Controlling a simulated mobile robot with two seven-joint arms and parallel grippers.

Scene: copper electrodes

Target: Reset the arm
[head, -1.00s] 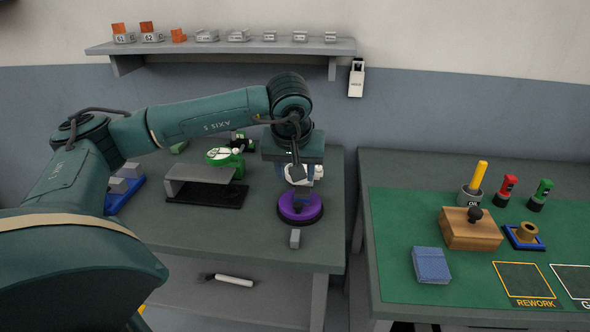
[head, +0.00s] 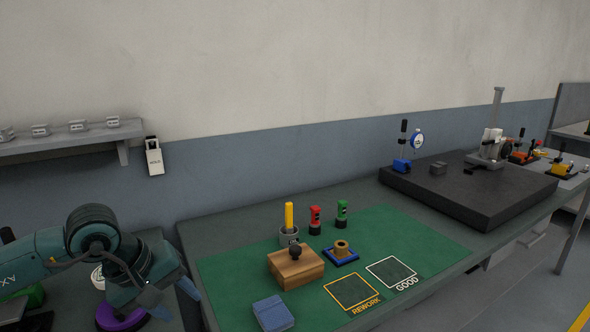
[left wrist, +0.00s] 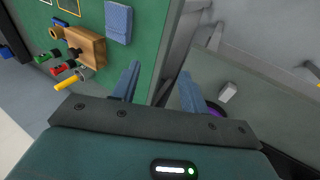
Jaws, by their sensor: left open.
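My left arm comes in at the lower left of the head view. Its gripper (head: 172,300) points down and to the right, beside the purple round stand (head: 122,318), close to the gap between the two benches. In the left wrist view the two blue-grey fingers (left wrist: 160,75) are spread apart with nothing between them. The purple stand (left wrist: 214,109) is partly hidden behind the right finger there. A small grey block (left wrist: 228,91) lies near it on the grey bench. My right gripper is in neither view.
A green mat (head: 235,268) on the right bench carries a wooden block (head: 295,268), a blue pad (head: 272,314), an oil pot (head: 289,236), and red (head: 314,220) and green (head: 341,214) holders. A black plate (head: 465,190) lies farther right. A shelf (head: 70,138) hangs at upper left.

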